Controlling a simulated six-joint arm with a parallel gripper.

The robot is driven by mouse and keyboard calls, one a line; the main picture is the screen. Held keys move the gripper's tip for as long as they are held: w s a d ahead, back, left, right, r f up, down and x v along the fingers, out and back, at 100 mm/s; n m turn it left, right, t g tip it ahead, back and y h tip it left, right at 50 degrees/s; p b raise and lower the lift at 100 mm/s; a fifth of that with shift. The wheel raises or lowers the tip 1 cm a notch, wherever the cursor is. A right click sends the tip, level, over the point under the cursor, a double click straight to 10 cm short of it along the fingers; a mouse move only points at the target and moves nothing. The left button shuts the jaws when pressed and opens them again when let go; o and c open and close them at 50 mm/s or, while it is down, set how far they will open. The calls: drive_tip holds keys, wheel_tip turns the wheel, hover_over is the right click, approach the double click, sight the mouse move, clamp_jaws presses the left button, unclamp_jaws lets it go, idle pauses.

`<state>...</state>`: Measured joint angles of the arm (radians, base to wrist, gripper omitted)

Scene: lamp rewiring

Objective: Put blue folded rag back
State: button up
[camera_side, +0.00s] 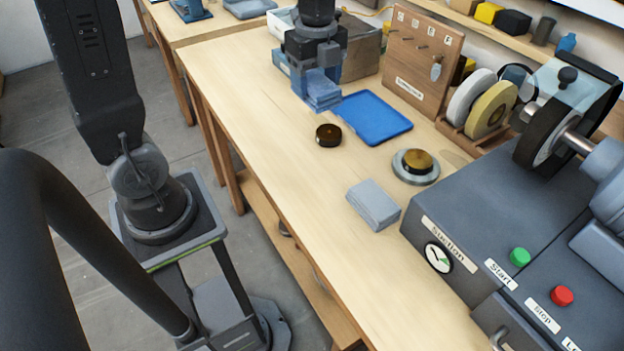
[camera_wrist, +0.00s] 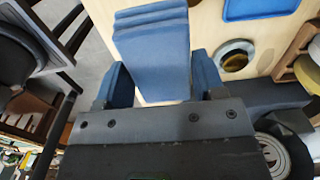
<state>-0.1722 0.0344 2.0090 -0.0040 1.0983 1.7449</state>
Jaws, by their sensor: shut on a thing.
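The blue folded rag (camera_wrist: 155,50) is between the two fingers of my gripper (camera_wrist: 162,80) in the wrist view, with its folded layers extending beyond the fingertips. In the side view the rag (camera_side: 323,94) hangs below my gripper (camera_side: 316,80), at the upper left of a flat blue tray (camera_side: 385,135). My gripper is shut on the rag. I cannot tell whether the rag's lower edge touches the bench.
A dark round disc (camera_side: 328,135) and a metal ring with a brass-coloured piece (camera_side: 415,165) lie near the tray. A wooden hook board (camera_side: 422,60) and upright wheels (camera_side: 490,108) stand behind. The grey machine (camera_side: 500,215) fills the right. The bench's front left (camera_side: 270,140) is clear.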

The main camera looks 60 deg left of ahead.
drive_tip(key=s+a+f, duration=0.3)
drive_tip(key=s+a, duration=0.1)
drive_tip(key=s, duration=0.5)
drive_tip(key=w+d+f, duration=0.1)
drive_tip(key=d+f, duration=0.1)
drive_tip(key=d, duration=0.1)
drive_tip(key=w+d+f, duration=0.1)
drive_tip(key=d+f, duration=0.2)
drive_tip(key=d, duration=0.1)
drive_tip(key=w+d+f, duration=0.1)
drive_tip(key=d+f, duration=0.1)
drive_tip(key=d, duration=0.2)
drive_tip(key=shift+w+f, duration=0.15)
drive_tip(key=shift+w, duration=0.1)
drive_tip(key=shift+f, duration=1.95)
drive_tip(key=shift+f, duration=0.1)
drive_tip(key=o, duration=0.9)
